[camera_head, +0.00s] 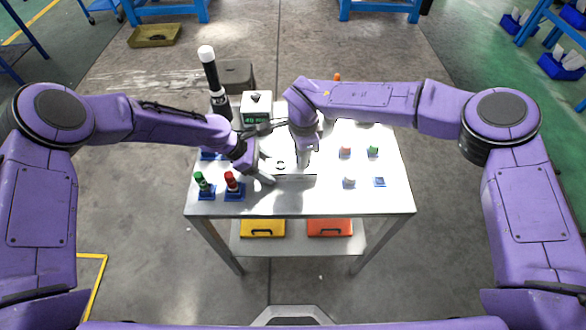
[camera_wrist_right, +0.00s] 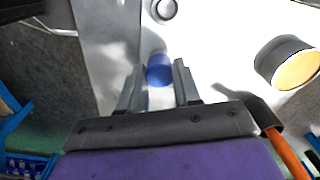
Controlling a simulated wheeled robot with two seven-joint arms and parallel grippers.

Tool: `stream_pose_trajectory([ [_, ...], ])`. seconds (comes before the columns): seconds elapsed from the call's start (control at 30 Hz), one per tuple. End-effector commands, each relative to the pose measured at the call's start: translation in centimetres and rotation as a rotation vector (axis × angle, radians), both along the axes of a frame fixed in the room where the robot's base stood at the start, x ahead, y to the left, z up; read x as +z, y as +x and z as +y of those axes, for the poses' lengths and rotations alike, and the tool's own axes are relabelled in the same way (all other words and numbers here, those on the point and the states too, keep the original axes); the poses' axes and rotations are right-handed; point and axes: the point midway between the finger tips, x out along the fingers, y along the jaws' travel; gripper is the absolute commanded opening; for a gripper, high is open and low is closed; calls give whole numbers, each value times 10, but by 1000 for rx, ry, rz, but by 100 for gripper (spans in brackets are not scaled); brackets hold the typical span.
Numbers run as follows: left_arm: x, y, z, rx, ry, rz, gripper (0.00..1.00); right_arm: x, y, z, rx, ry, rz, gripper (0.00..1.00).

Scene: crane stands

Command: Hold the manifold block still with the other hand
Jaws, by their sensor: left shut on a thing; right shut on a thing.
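The manifold block (camera_head: 291,172) is a pale block near the middle of the table, with a dark ring-shaped port on top; glare blurs its outline. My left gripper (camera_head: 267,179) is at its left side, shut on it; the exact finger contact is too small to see. My right gripper (camera_head: 303,160) is over the block, pointing down. In the right wrist view its fingers (camera_wrist_right: 160,82) are closed around a blue cylindrical plug (camera_wrist_right: 160,69). A round port (camera_wrist_right: 163,8) shows on the pale surface beyond. Whether the plug touches the block cannot be told.
Red (camera_head: 231,181) and green (camera_head: 201,182) items stand in blue holders on the table's front left. Small caps, one orange (camera_head: 345,150) and one green (camera_head: 373,150), sit on the right. A boxed instrument (camera_head: 256,107) stands at the back left.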

Motion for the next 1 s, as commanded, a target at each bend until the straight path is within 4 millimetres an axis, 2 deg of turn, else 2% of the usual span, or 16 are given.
stream_pose_trajectory([
  [0.27,0,0,0,1,1,0,22,2,0,1,35,3,-2,0],
  [0.5,0,0,0,1,1,0,22,2,0,1,415,2,-3,0],
  [0.83,0,0,0,1,1,0,22,2,0,1,484,2,-3,0],
  [1.0,0,0,0,1,1,0,22,3,1,1,776,1,-3,0],
])
